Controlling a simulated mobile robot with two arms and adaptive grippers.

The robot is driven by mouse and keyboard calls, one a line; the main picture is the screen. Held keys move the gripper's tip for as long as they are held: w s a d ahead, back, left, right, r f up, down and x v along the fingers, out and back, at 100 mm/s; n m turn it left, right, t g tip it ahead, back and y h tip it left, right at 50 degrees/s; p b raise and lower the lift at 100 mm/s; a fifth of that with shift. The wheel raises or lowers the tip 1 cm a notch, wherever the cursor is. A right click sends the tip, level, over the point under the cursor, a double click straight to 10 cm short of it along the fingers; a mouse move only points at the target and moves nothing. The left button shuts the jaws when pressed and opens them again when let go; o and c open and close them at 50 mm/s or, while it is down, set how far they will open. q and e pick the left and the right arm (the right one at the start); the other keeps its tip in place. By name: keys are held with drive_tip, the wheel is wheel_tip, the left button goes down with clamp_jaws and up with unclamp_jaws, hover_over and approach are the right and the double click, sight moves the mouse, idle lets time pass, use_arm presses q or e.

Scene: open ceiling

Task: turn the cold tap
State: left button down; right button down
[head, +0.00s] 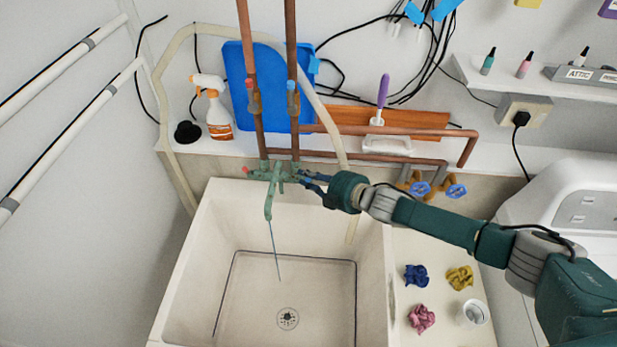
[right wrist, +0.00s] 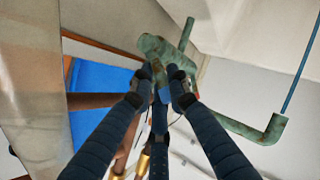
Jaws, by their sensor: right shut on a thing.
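The green, weathered tap (head: 268,205) stands at the back edge of the sink, with its spout over the basin. A thin stream of water (head: 275,250) falls from the spout and also shows in the right wrist view (right wrist: 301,65). A red mark (head: 246,170) is on the tap's left end. My right gripper (head: 305,179) reaches in from the right and is shut on the right-hand tap handle. In the right wrist view the gripper (right wrist: 162,76) has its dark fingers around the green handle, hiding much of it. My left gripper is not in view.
The pale sink (head: 185,270) has a drain (head: 288,318). Copper pipes (head: 292,50) rise behind the tap. Blue valve handles (head: 456,191) are close behind my right arm. Cloths (head: 421,319) and a cup (head: 472,314) are on the right ledge. A spray bottle (head: 217,115) stands back left.

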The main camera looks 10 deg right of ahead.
drive_tip(key=c, duration=1.7)
unclamp_jaws()
drive_tip(key=shift+s+f, duration=0.2)
drive_tip(key=shift+f, duration=0.1)
drive_tip(key=shift+o, duration=0.4)
drive_tip(key=shift+r, duration=0.15)
drive_tip(key=v, duration=1.2)
